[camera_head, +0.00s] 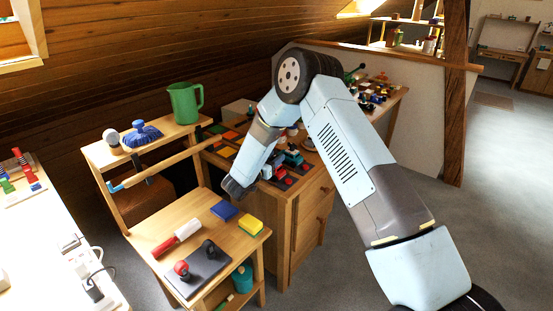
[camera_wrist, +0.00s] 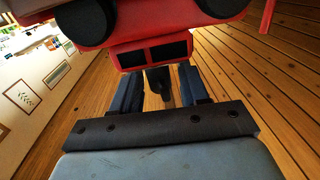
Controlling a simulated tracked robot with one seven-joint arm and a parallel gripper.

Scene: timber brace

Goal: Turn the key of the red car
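In the wrist view the red car (camera_wrist: 152,52) is very close, with dark wheels and two dark windows. A dark piece that looks like the key (camera_wrist: 158,82) shows just past the windows. My gripper (camera_head: 233,188) is beside the car in the head view, and there its fingertips are hard to make out. In the wrist view my gripper (camera_wrist: 160,86) has its two blue fingers apart, one on each side of the dark piece. Narrow gaps seem to show; contact is unclear.
A teal car (camera_head: 293,158) stands close to the red one. Coloured tiles and other toys share the cabinet top. A lower wooden table (camera_head: 205,236) holds a blue block, a yellow block and a dark board with two knobs. A green jug (camera_head: 185,102) stands behind.

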